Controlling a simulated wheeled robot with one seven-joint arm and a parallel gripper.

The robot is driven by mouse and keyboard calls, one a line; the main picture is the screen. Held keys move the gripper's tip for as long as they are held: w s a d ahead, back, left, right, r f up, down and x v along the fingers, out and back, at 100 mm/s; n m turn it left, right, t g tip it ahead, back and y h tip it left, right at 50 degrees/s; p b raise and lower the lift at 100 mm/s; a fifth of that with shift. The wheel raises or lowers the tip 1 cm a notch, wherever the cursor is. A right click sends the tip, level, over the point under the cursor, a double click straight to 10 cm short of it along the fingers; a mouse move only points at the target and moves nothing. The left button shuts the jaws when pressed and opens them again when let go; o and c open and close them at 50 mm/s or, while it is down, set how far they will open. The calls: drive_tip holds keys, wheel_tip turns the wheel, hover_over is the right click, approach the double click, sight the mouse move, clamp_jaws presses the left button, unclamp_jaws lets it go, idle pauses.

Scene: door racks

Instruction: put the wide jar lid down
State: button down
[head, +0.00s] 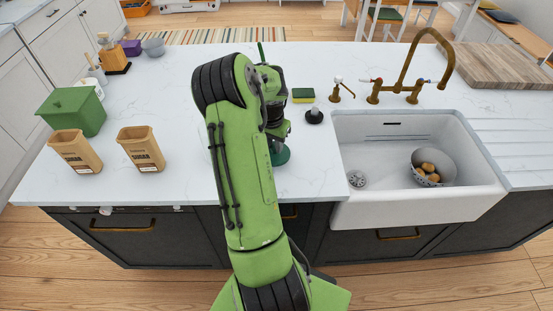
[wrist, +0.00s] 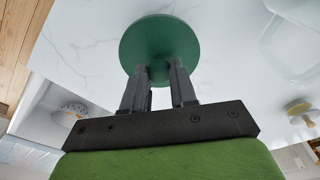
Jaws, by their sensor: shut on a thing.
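The wide jar lid is a round dark green disc. In the wrist view the lid (wrist: 160,42) sits at the tips of my gripper (wrist: 159,75), whose two dark fingers are shut on a part at its middle. In the head view the lid (head: 280,155) shows only in part at the right of my green arm, over the white counter near its front edge. My arm hides the fingers there. I cannot tell whether the lid touches the counter.
A white sink (head: 385,155) with a bowl (head: 445,165) lies to the right. A sponge (head: 303,95) and a black stopper-like thing (head: 314,116) stand nearby. A green box (head: 75,110) and two tan canisters (head: 142,150) stand left.

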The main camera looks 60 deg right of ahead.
sight(274, 151)
wheel_tip(274, 151, down, 4)
drive_tip(key=shift+s+a, duration=0.1)
drive_tip(key=shift+s, duration=0.05)
drive_tip(key=shift+f, duration=0.45)
drive_tip(key=c, duration=0.9)
unclamp_jaws()
